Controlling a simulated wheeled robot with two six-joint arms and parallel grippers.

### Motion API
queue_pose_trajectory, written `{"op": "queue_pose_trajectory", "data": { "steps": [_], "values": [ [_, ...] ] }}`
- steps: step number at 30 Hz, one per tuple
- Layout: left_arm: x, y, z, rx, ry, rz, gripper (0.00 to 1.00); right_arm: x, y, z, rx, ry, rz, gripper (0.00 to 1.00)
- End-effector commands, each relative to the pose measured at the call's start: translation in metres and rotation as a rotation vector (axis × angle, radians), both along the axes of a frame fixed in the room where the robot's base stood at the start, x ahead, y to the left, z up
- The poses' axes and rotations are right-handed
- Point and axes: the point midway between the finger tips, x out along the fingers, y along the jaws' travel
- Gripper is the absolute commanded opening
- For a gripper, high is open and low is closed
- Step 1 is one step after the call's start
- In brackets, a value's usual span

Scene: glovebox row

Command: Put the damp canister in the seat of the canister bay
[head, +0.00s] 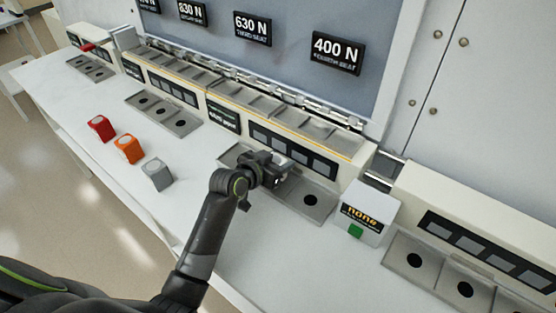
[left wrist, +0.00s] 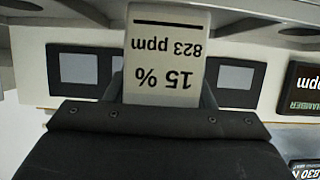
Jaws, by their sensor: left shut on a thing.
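My left gripper (head: 272,172) is shut on a pale canister, over the metal seat plate (head: 318,217) of the middle bay. In the left wrist view the canister (left wrist: 165,55) sits between the fingers, its label upside down, reading 15 % and 823 ppm. In the head view the gripper mostly hides the canister and part of the plate. A round dark seat hole (head: 311,200) shows open at the plate's right end. I cannot tell whether the canister touches the plate. My right gripper is not in view.
Red (head: 101,128), orange (head: 128,149) and grey (head: 157,174) blocks stand on the white bench at left. A box (head: 365,214) reading "none", with a green button, stands right of the plate. More seat plates lie at far left (head: 163,114) and right (head: 440,272).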

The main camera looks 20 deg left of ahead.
Motion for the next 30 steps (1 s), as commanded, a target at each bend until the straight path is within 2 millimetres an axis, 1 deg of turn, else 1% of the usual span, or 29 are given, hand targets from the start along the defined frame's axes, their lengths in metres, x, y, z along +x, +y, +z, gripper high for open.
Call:
{"op": "queue_pose_trajectory", "data": {
  "steps": [4, 5, 9, 17, 20, 23, 26, 30],
  "values": [
    [0.0, 0.0, -0.003, 0.0, -0.001, 0.0, 0.24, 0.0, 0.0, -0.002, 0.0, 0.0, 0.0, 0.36],
    [0.0, 0.0, -0.003, 0.0, 0.0, 0.0, 0.52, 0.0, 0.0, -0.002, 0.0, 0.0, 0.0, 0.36],
    [0.0, 0.0, -0.002, 0.0, 0.0, 0.0, 0.7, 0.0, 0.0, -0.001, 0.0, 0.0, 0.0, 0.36],
    [0.0, 0.0, -0.002, 0.0, 0.0, 0.0, 0.71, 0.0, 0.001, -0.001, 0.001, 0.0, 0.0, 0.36],
    [0.0, 0.0, 0.002, 0.001, 0.0, 0.0, 0.71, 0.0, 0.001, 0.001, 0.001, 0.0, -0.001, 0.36],
    [-0.007, 0.003, 0.003, 0.001, 0.0, 0.001, 0.71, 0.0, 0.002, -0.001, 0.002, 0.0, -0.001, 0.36],
    [-0.019, 0.008, 0.008, 0.002, -0.002, 0.001, 0.71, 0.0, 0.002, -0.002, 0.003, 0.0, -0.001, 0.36],
    [-0.04, 0.016, 0.017, 0.002, -0.001, 0.0, 0.71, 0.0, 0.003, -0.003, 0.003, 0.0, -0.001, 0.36]
  ]
}}
